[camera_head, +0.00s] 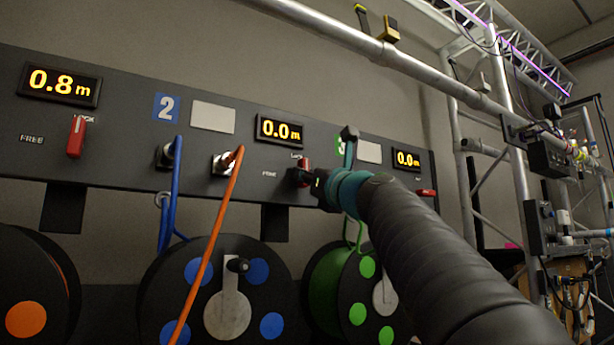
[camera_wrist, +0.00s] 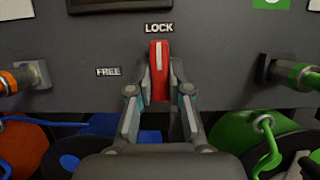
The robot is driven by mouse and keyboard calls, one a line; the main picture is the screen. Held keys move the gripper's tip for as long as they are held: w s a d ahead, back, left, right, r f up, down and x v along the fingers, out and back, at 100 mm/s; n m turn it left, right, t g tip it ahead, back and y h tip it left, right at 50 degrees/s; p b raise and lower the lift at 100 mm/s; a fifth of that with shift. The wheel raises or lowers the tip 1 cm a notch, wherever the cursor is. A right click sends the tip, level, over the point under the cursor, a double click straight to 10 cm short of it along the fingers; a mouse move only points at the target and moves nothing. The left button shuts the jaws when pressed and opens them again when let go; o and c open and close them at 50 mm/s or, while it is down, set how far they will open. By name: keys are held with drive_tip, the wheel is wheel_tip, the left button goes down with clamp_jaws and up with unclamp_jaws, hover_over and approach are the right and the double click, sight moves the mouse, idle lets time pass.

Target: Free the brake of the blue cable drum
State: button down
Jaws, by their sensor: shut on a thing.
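The blue cable drum (camera_head: 180,300), a dark flange with blue spots and a crank, hangs under the panel. It also shows at the bottom of the wrist view, partly hidden. Its red brake lever (camera_head: 306,165) is under the middle 0.0 m display. In the wrist view the lever (camera_wrist: 160,62) stands upright, pointing at the LOCK label (camera_wrist: 159,29). The FREE label (camera_wrist: 109,72) is to its lower left. My gripper (camera_wrist: 159,98) is shut on the lever's lower part, one finger on each side. In the head view my gripper (camera_head: 312,182) is partly hidden by my arm.
An orange cable plug (camera_wrist: 14,80) sits left of the lever and a green plug (camera_wrist: 298,76) right of it. Another red lever (camera_head: 76,137) is far left under the 0.8 m display. An orange cable (camera_head: 208,245) hangs before the blue drum. Truss uprights (camera_head: 460,170) stand at right.

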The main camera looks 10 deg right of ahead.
drive_tip(key=shift+n, duration=0.5)
drive_tip(key=n+g+y+p, duration=0.1)
drive_tip(key=n+g, duration=0.1)
drive_tip(key=n, duration=0.5)
drive_tip(key=n+g+y+p, duration=0.1)
drive_tip(key=n+g+y, duration=0.1)
drive_tip(key=n, duration=0.4)
drive_tip(key=n+g+y+p, duration=0.2)
drive_tip(key=n+g, duration=0.1)
drive_tip(key=n, duration=0.4)
drive_tip(key=shift+w+d+r+n+g, duration=0.1)
drive_tip(key=shift+d+r+n+g, duration=0.1)
drive_tip(key=shift+n+g, duration=0.1)
drive_tip(key=shift+f+n, duration=0.1)
drive_tip(key=shift+n, duration=0.3)
drive_tip(key=c, duration=1.1)
unclamp_jaws()
drive_tip(key=shift+d, duration=0.1)
drive_tip(key=v, duration=1.2)
drive_tip(key=shift+r, duration=0.25)
